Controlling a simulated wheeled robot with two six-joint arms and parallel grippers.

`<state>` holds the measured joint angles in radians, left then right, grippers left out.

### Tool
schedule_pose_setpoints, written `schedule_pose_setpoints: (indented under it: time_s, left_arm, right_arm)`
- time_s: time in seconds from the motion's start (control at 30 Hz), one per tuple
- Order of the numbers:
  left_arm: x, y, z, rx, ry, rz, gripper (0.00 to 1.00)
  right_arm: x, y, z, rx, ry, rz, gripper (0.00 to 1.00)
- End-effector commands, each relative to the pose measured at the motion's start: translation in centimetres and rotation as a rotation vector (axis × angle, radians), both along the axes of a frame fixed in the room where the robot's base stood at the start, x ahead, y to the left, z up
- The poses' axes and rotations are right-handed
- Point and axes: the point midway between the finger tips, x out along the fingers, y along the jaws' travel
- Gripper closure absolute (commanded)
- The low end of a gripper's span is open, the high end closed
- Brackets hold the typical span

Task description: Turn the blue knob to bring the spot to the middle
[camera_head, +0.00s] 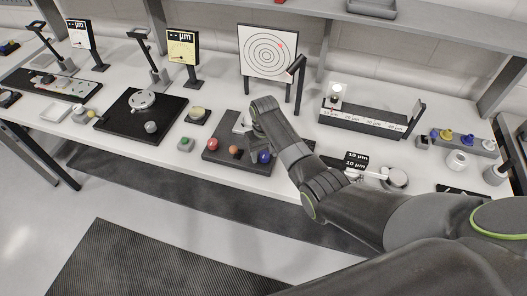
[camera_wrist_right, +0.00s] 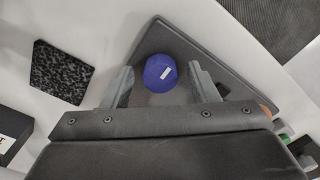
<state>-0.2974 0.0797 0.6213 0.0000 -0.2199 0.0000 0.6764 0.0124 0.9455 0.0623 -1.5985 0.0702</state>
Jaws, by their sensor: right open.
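The blue knob (camera_head: 264,156) sits at the front right of a dark fixture plate (camera_head: 223,156). In the right wrist view the blue knob (camera_wrist_right: 160,73), with a white mark on top, lies between the two fingers of my right gripper (camera_wrist_right: 162,68). The fingers are open, with a gap on each side of the knob. In the head view my right arm hides part of the plate. The white target board (camera_head: 255,70) stands behind, with black rings. A red spot (camera_head: 280,45) is on it, above and right of the rings' middle. My left gripper is not in view.
A red knob (camera_head: 212,142) and an orange knob (camera_head: 234,150) are on the same plate, left of the blue one. A green button box (camera_head: 186,144) stands left of the plate. A speckled dark block (camera_wrist_right: 60,72) shows in the right wrist view.

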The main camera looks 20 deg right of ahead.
Motion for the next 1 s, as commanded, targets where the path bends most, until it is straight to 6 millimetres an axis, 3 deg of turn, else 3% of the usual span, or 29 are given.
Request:
schedule_pose_setpoints:
  time_s: [0.13, 0.47, 0.77, 1.0]
  left_arm:
    - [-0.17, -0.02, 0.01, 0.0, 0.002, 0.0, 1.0]
    - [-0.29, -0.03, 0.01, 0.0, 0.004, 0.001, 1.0]
    - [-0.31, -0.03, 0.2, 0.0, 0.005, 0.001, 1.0]
    - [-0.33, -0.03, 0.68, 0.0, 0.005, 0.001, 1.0]
  right_arm:
    - [0.01, 0.02, 0.04, 0.0, 0.0, 0.0, 0.48]
    - [0.03, 0.02, 0.06, 0.0, 0.0, 0.0, 0.91]
    - [0.06, 0.02, 0.14, 0.001, -0.001, -0.035, 0.91]
    - [0.09, 0.04, 0.2, 0.001, -0.001, -0.169, 0.91]
